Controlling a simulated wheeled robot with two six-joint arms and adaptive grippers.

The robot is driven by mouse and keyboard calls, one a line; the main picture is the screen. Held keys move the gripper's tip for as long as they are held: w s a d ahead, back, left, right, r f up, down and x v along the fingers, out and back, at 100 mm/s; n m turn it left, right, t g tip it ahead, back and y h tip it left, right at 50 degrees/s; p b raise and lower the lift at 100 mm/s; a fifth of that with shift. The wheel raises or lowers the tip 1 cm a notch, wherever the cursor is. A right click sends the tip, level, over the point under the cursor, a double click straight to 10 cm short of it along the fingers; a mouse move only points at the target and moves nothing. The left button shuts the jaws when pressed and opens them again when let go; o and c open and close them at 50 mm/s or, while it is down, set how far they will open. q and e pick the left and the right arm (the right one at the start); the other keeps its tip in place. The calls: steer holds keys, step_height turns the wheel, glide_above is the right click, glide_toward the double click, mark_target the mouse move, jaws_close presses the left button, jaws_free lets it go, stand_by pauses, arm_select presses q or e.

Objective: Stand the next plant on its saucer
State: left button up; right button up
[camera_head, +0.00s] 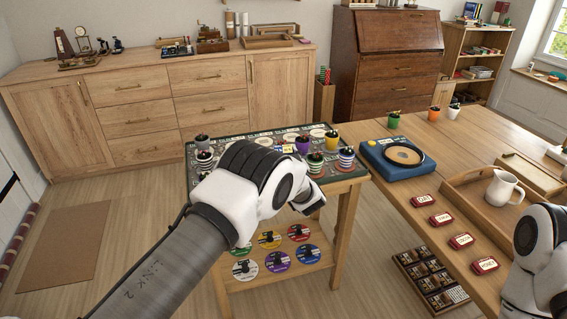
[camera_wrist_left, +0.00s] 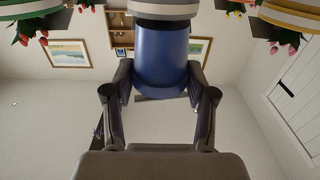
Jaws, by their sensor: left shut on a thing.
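My left gripper (camera_head: 310,203) is over the front of the small plant table (camera_head: 343,185), partly hidden by its own wrist. In the left wrist view its fingers (camera_wrist_left: 160,100) are shut on a blue pot (camera_wrist_left: 163,60) with a pale band. The plant of this pot is not visible. Pale round saucers (camera_head: 265,141) lie at the table's back. A grey pot (camera_head: 203,145) and a striped pot stand at the left. A purple pot (camera_head: 302,147), a yellow pot (camera_head: 331,143), a green-striped pot (camera_head: 316,164) and a blue-striped pot (camera_head: 346,158) stand at the right.
A wooden tray (camera_head: 468,205) holds a white mug (camera_head: 503,188). Red tins (camera_head: 441,219) line the desk's front. Coloured discs (camera_head: 269,239) lie on the table's lower shelf.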

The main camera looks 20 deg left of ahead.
arm_select(q)
steer(key=shift+w+f, duration=0.1)
steer(key=shift+f, duration=0.15)
steer(key=o, duration=1.3)
